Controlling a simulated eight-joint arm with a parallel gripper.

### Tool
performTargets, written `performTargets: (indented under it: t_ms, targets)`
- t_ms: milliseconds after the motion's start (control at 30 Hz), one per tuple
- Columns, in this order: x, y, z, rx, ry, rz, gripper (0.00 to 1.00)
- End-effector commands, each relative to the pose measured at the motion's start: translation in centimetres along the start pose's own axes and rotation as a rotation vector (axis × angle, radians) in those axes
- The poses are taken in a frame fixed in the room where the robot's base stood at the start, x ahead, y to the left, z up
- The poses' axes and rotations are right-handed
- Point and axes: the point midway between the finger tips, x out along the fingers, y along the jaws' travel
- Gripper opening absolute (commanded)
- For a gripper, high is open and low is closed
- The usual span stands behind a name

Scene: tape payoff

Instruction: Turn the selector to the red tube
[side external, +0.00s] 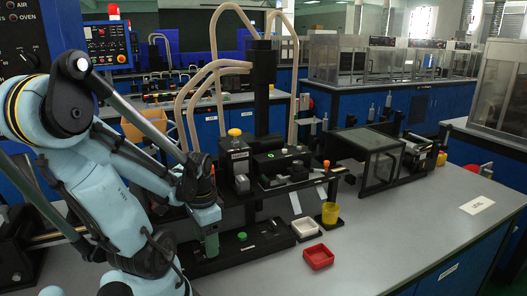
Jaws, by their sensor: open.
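My gripper (209,240) hangs at the end of my light-blue arm, left of centre, low over the left part of a long black base plate (245,250). Its jaws are small and partly hidden, and I see nothing clearly held. A round green button (242,236) sits on that plate, right of the gripper and apart from it. Small dark parts that I cannot make out stand farther right on the plate. I cannot pick out the selector for certain. No red tube shows; thick beige tubes (190,100) curve up behind the gripper.
A black machine (285,165) with a yellow knob (234,132) and an orange knob (326,163) stands behind the plate. A white tray (305,227), yellow cup (330,213) and red tray (318,257) stand to the right.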

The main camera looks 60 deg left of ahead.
Motion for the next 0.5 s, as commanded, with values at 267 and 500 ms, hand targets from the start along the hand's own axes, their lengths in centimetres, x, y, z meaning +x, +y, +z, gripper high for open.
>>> performTargets:
  t_ms: [267,500]
  targets:
    - [-0.02,0.00,0.00,0.000,0.000,0.000,0.28]
    - [-0.02,0.01,-0.01,-0.001,0.000,0.001,0.03]
